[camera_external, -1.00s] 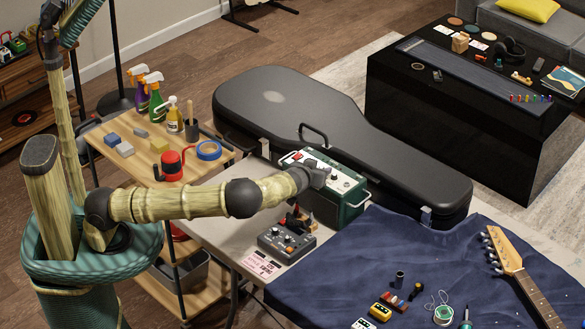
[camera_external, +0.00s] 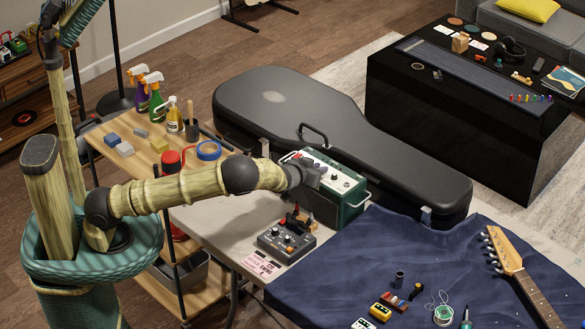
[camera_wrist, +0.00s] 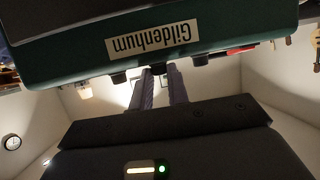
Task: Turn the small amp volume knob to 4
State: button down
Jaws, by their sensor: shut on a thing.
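The small amp (camera_external: 352,209) is a green box with a pale top panel, standing on the work table beside the guitar case. My gripper (camera_external: 314,177) is at the panel's near side. In the wrist view the amp (camera_wrist: 60,62) appears upside down with a "Gildenhum" label. There the two fingers of my gripper (camera_wrist: 159,71) reach the panel edge, closed on a small dark knob between them. The knob is mostly hidden, and its number setting cannot be read. Dark knobs show on both sides of the fingers, one at left (camera_wrist: 118,78) and one at right (camera_wrist: 200,60).
The black guitar case (camera_external: 390,160) lies right behind the amp. A grey pedal (camera_external: 287,240) with knobs and small tools stand in front of it. A blue cloth (camera_external: 340,270) covers the table to the right. A wooden cart (camera_external: 135,165) with spray bottles is at left.

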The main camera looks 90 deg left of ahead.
jog(key=m+t+h, duration=0.2)
jog(key=m+h, duration=0.1)
jog(key=a+m+t+h, duration=0.1)
jog(key=m+t+h, duration=0.1)
jog(key=shift+s+r, duration=0.1)
jog(key=shift+s, duration=0.25)
jog(key=m+h, duration=0.3)
jog(key=shift+a+t, duration=0.3)
jog(key=shift+t, duration=0.1)
jog(key=shift+m+h+p, duration=0.55)
jog(key=shift+m+h, duration=0.45)
jog(key=shift+h, duration=0.2)
jog(key=c, duration=1.3)
grip_release()
jog(key=shift+c, duration=0.2)
jog(key=shift+s, duration=0.1)
jog(key=shift+f, duration=0.2)
